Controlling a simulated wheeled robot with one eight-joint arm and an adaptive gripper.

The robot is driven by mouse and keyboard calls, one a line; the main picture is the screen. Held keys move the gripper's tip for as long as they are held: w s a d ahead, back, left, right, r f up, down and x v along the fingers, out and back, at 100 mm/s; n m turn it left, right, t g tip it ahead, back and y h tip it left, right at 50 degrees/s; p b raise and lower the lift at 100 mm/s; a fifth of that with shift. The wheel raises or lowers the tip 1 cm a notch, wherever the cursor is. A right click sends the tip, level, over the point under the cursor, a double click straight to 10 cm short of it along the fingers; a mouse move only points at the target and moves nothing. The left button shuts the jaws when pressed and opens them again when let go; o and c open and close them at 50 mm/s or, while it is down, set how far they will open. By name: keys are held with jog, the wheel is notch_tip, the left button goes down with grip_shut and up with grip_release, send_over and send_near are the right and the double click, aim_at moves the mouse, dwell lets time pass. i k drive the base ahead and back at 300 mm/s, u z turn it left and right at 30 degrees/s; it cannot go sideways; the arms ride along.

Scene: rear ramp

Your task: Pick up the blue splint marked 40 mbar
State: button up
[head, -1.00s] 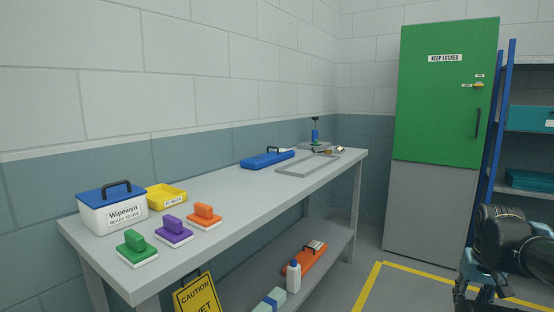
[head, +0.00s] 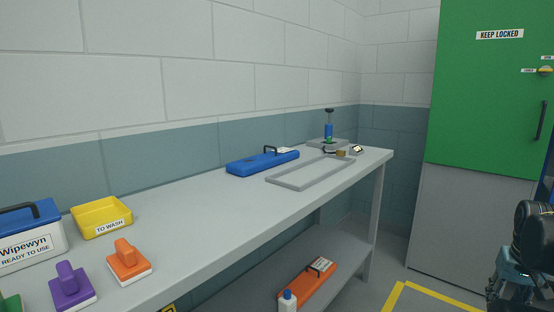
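A long blue splint (head: 250,164) with a dark handle and a small white tag lies on the grey bench, towards its far half and near the wall. The tag is too small to read. An orange splint-like case (head: 306,284) with a handle and white tag lies on the lower shelf. My gripper (head: 510,295) is at the lower right edge, pointing down, well away from the bench. It is partly cut off by the frame and its fingers cannot be made out.
The bench (head: 210,225) holds a grey frame (head: 285,183), a blue pump (head: 329,132), a yellow "TO WASH" tray (head: 128,228), an orange block (head: 128,268), a purple block (head: 72,290) and a Wipewyn box (head: 30,262). A green cabinet (head: 490,110) stands right. The bench middle is clear.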

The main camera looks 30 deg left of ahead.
aim_at(244, 167)
jog(key=i, duration=0.65)
jog(key=u, duration=0.95)
